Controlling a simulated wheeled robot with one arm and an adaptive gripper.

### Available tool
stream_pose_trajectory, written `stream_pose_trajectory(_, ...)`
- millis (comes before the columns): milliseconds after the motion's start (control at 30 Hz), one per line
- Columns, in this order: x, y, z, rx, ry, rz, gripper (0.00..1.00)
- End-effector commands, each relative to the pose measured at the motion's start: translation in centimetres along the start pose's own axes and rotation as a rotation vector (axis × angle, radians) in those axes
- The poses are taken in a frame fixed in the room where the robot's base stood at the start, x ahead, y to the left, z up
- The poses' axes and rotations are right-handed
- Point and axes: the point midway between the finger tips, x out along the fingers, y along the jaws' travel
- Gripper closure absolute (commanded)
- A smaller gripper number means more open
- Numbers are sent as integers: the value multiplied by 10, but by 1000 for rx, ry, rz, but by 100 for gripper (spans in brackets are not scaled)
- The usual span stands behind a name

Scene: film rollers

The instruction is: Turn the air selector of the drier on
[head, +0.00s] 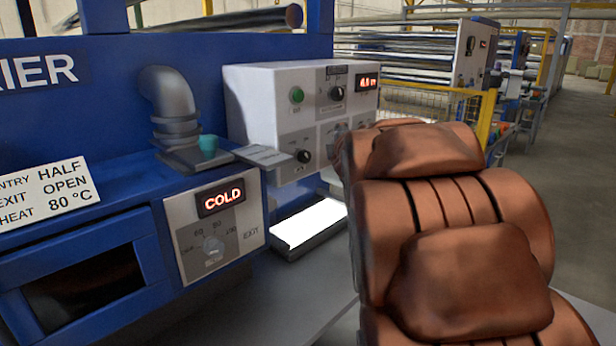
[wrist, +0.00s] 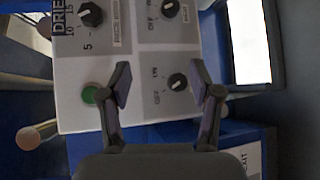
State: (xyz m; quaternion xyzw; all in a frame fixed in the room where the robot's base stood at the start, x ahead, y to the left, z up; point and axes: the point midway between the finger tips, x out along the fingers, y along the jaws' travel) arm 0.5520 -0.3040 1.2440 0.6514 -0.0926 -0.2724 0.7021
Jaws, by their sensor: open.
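A light-grey control box (head: 285,120) stands on the blue drier (head: 60,120). Its lower-left knob (head: 303,156) is black. In the wrist view, which is turned on its side, a black knob (wrist: 178,82) marked ON and OFF shows between the fingers of my gripper (wrist: 163,88). The fingers are open and apart from each other; I cannot tell whether they touch the knob or panel. The knob's printed name and pointer are too small to read. In the head view my brown-covered arm hides the gripper and part of the panel's lower right.
A green button (wrist: 89,95) lies left of the fingers in the wrist view. A scaled knob (wrist: 90,14) and another ON/OFF knob (wrist: 168,7) are above. A grey duct (head: 168,95) with a teal handle (head: 208,145) and an EXIT panel (head: 215,230) reading COLD are nearby.

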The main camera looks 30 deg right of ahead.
Motion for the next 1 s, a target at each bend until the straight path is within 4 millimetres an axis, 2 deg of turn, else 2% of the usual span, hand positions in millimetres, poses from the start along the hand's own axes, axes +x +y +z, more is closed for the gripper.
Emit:
stream_pose_trajectory(33,15,-3,5,-95,16,59,36)
stream_pose_trajectory(133,31,15,6,-306,65,189,36)
stream_pose_trajectory(267,46,19,0,-583,136,337,36)
stream_pose_trajectory(367,53,11,-8,-789,200,446,36)
stream_pose_trajectory(500,54,-12,-19,-1033,289,579,36)
stream_pose_trajectory(633,52,-36,-25,-1186,362,670,36)
stream_pose_trajectory(767,48,-51,-29,-1270,408,725,36)
stream_pose_trajectory(1000,55,-50,-41,-1301,429,752,36)
